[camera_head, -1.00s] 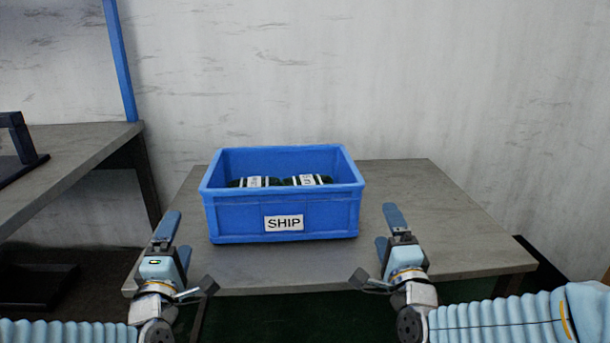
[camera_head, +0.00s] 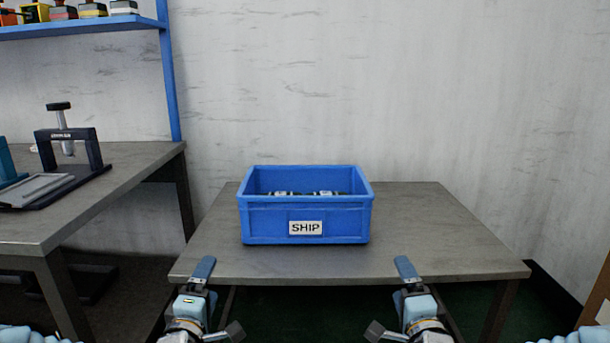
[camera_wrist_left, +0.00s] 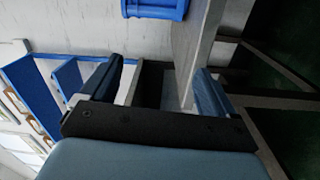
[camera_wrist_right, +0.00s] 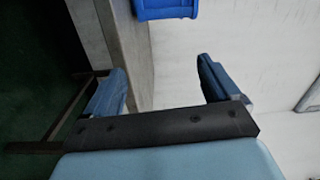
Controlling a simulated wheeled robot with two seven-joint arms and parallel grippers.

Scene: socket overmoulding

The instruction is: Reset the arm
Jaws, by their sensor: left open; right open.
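My left gripper (camera_head: 200,280) is open and empty in front of the table's front edge, at the left in the head view. In the left wrist view its two blue fingers (camera_wrist_left: 155,92) stand apart with nothing between them. My right gripper (camera_head: 407,280) is open and empty in front of the same edge, further right. In the right wrist view its fingers (camera_wrist_right: 160,85) are also wide apart and empty. Both grippers are clear of the blue SHIP bin (camera_head: 258,222), which stands upright on the table behind them. The lower parts of both arms are cut off by the frame.
The grey table (camera_head: 440,230) is bare around the bin. Inside the bin lie dark items with white labels (camera_head: 327,193), mostly hidden by its front wall. At left, a workbench (camera_head: 120,185) carries a press (camera_head: 72,150), below a blue shelf (camera_head: 90,27) with several small objects.

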